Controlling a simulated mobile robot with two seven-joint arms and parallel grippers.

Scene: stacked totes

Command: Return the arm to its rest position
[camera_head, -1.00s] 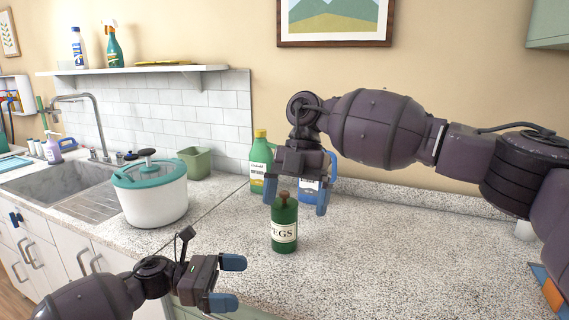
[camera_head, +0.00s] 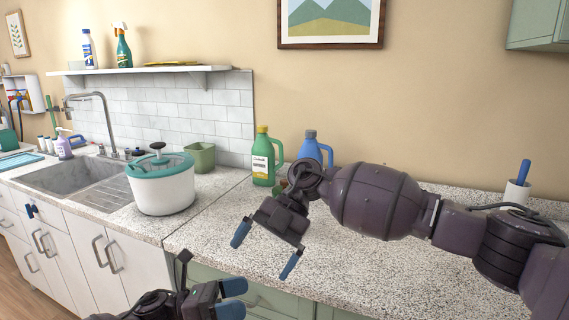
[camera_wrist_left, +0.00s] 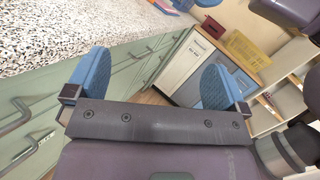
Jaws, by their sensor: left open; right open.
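My right gripper (camera_head: 266,248) reaches in from the right in the head view. Its two blue fingertips are spread, point down and left, and hold nothing. My left gripper (camera_head: 232,298) is low at the bottom edge of the head view, in front of the green cabinets, open and empty. In the left wrist view its blue fingers (camera_wrist_left: 155,82) are wide apart with nothing between them. A small green container (camera_head: 281,186) is mostly hidden behind my right wrist.
The speckled counter (camera_head: 370,270) is clear at the front right. A green bottle (camera_head: 263,160) and a blue bottle (camera_head: 311,148) stand at the back. A white pot with a teal lid (camera_head: 163,188) stands left, beside the sink (camera_head: 75,176). A white holder (camera_head: 516,192) stands back right.

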